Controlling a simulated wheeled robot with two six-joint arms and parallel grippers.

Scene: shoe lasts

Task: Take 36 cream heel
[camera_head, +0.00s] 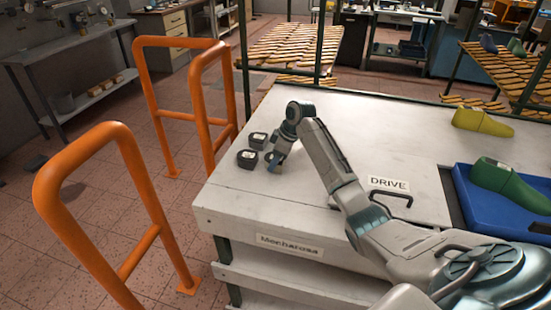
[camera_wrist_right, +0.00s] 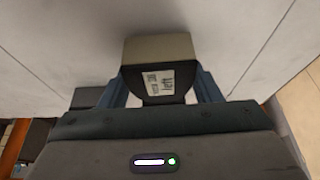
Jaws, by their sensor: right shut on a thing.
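A cream heel with a dark face and a white label (camera_wrist_right: 158,48) is between the fingers of my right gripper (camera_wrist_right: 160,92) in the wrist view. The label print is too small to read surely. In the head view my right gripper (camera_head: 275,161) points down at the table's left end, shut on this heel, which is mostly hidden there. It is low, at or near the tabletop; I cannot tell whether the heel touches it. Two dark heels with pale labels, one farther back (camera_head: 258,140) and one nearer (camera_head: 246,158), stand just left of the gripper. My left gripper is not in view.
The white table (camera_head: 330,115) has clear room behind my arm. A blue tray (camera_head: 463,196) with a green last (camera_head: 505,182) is at the right, a yellow last (camera_head: 482,123) behind it. Orange rails (camera_head: 140,160) stand left of the table. Slatted racks (camera_head: 290,48) stand behind.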

